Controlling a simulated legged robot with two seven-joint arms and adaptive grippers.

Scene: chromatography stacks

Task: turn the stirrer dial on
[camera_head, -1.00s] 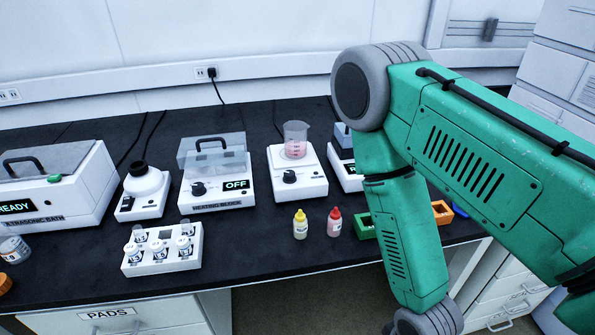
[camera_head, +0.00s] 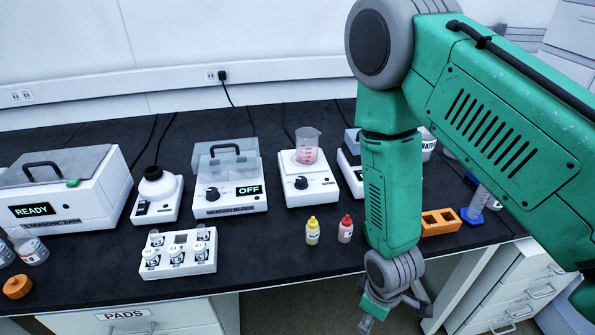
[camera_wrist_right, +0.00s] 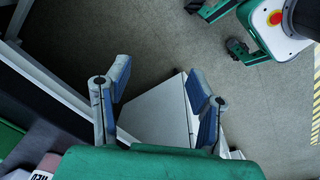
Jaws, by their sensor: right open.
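The stirrer (camera_head: 311,180) is a white box on the black bench, with a black dial (camera_head: 301,183) on its front face. A beaker (camera_head: 307,146) of pink liquid stands on its top. My right gripper (camera_head: 378,318) hangs below the bench's front edge, to the right of the stirrer and well apart from it. In the right wrist view its two blue-padded fingers (camera_wrist_right: 158,105) are spread with nothing between them, above the floor. My left gripper is in neither view.
The heating block (camera_head: 226,190), showing OFF, stands left of the stirrer. Yellow-capped (camera_head: 312,231) and red-capped (camera_head: 345,229) bottles stand near the front edge. A white vial rack (camera_head: 178,262) is at front left. An orange rack (camera_head: 440,222) is right of my arm.

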